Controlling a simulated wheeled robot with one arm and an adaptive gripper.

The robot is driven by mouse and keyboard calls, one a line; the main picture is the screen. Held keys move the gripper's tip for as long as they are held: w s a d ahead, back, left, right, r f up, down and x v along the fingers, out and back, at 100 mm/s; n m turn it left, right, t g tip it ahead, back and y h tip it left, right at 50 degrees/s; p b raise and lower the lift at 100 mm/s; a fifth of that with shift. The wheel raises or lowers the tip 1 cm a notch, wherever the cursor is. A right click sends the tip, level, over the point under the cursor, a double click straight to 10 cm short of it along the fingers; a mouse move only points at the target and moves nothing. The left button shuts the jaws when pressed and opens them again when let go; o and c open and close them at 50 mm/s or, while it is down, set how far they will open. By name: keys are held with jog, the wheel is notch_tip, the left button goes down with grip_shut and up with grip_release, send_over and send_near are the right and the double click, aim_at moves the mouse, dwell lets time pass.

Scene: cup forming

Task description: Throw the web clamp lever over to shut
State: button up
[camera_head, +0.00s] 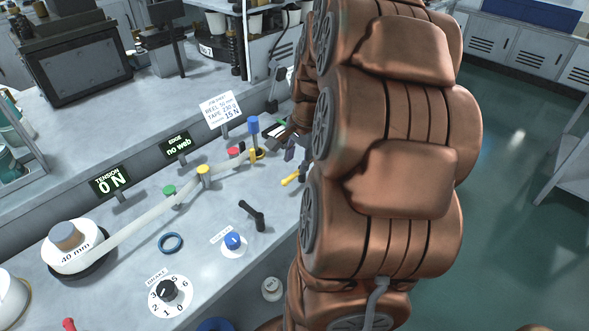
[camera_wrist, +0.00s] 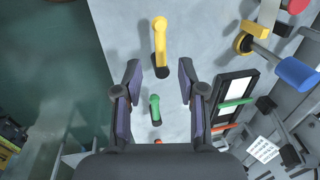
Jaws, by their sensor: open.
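My gripper (camera_wrist: 159,82) is open, with its two dark fingers spread and nothing held between them. In the wrist view a yellow lever (camera_wrist: 160,35) on a black pivot lies just past the fingertips, roughly in line with the gap. A green lever (camera_wrist: 154,102) shows between the fingers, with a bit of orange (camera_wrist: 158,141) below it. No label is readable on these, so I cannot tell which is the web clamp lever. In the head view my gripper (camera_head: 297,159) is partly hidden by my arm, close to the yellow lever (camera_head: 291,179); the green one is hidden there.
A white web (camera_head: 137,222) runs from the 40 mm reel (camera_head: 72,246) past green, yellow and red rollers. A blue-handled part (camera_wrist: 296,73) stands right of my fingers. A black lever (camera_head: 254,215) and a numbered dial (camera_head: 167,291) are on the bench. The displays read 0 N and "no web".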

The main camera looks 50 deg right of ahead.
aim_at(293, 175)
jog(key=shift+w+f+p, duration=0.2)
jog(key=shift+w+f, duration=0.05)
jog(key=shift+f, duration=0.95)
jog(key=shift+w+f+p, duration=0.2)
jog(key=shift+w+f, duration=0.05)
jog(key=shift+f, duration=0.9)
grip_shut()
